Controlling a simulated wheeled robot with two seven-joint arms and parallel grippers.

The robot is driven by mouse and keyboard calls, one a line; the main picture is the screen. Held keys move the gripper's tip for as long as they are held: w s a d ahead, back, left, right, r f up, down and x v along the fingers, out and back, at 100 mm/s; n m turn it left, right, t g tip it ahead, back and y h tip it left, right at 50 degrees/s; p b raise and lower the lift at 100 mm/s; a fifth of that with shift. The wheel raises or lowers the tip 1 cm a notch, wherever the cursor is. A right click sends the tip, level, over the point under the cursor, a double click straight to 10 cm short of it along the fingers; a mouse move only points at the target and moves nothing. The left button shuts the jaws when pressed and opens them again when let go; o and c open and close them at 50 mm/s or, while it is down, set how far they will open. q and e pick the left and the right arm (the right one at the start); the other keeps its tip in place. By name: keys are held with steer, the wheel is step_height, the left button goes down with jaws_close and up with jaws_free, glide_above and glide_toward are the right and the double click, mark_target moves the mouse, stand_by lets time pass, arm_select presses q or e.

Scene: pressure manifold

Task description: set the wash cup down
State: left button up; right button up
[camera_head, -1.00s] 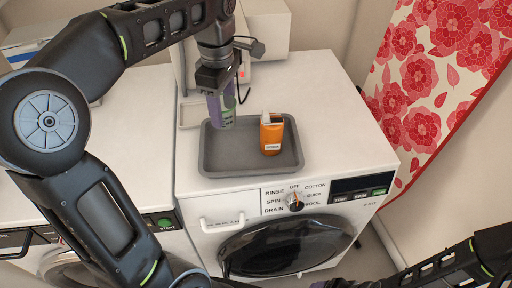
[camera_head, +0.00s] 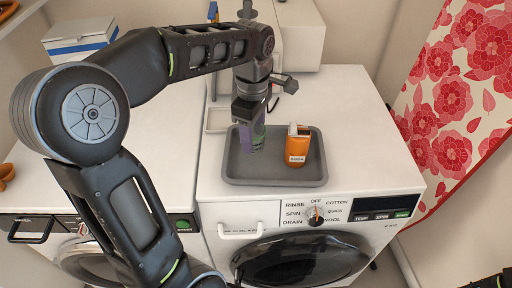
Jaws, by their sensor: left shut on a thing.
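The cup is upright, over the left back part of the grey tray (camera_head: 275,178). Its lower end appears at the level of the tray floor; I cannot tell whether it touches. The gripper hides part of the cup. The tray lies on top of the right washing machine (camera_head: 370,150).
An orange box with a white label (camera_head: 296,150) stands in the tray, just right of the cup. A white dispenser unit (camera_head: 290,40) stands behind. The washer top right of the tray is clear. A red floral cloth (camera_head: 455,100) hangs at the right.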

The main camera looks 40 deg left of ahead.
arm_select(q)
steer(key=shift+f, duration=0.4)
steer(key=shift+f, duration=1.85)
steer(key=shift+f, duration=0.2)
steer(key=o, duration=1.3)
steer(key=shift+r, duration=0.2)
